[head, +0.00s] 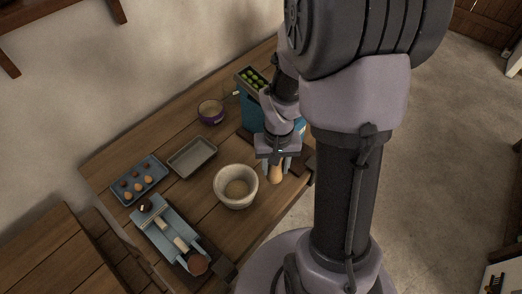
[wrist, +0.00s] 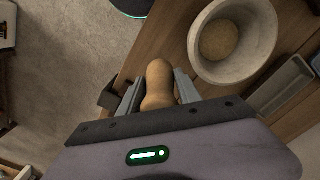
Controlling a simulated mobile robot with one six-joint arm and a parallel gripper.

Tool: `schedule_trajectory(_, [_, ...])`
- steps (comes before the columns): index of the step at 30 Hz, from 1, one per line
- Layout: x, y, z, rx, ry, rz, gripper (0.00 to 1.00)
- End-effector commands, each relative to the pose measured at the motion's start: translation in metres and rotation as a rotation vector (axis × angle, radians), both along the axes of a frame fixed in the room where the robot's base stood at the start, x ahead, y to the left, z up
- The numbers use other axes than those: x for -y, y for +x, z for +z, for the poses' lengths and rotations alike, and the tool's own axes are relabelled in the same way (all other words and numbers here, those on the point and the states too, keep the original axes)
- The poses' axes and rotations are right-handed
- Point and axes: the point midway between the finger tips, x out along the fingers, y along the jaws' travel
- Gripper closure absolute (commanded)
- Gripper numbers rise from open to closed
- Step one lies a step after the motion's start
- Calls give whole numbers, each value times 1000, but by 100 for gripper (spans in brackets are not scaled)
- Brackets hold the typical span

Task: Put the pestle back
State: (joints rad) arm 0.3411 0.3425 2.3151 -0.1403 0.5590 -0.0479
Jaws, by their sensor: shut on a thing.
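The pestle (head: 276,175) is a tan, wooden-looking piece with a rounded end. My gripper (head: 274,165) is shut on it and holds it beside the mortar, near the table's edge. In the wrist view, the pestle (wrist: 158,84) sits between the two grey fingers of my gripper (wrist: 157,92), its rounded end pointing away from the wrist. The mortar (head: 222,196) is a pale bowl with a brown, grainy filling, just left of the pestle. In the wrist view, the mortar (wrist: 200,50) stands to the upper right, apart from the pestle. The pestle's other end is hidden by my gripper.
A blue rack (head: 152,232) with several utensils lies at the table's front left. A blue crate (head: 246,115) with green items is behind my arm.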

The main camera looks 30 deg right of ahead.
Motion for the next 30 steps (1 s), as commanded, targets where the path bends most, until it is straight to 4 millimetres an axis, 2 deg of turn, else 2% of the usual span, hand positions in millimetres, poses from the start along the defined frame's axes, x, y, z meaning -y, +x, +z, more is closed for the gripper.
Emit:
schedule_trajectory(1, [-2,9,-3,1,0,3,100])
schedule_trajectory(7, [-5,30,-7,-1,0,2,100])
schedule_trajectory(10, [-4,28,-33,-3,0,1,100])
schedule_trajectory(12, [-4,28,-41,-2,1,0,100])
schedule_trajectory(17, [-4,29,-37,0,0,1,100])
schedule_trajectory(22, [-4,28,-42,0,0,1,100])
schedule_trajectory(23, [-4,28,-41,-1,0,1,56])
schedule_trajectory(24, [-4,28,-41,-1,0,1,51])
schedule_trajectory(30, [-4,28,-40,-1,0,1,51])
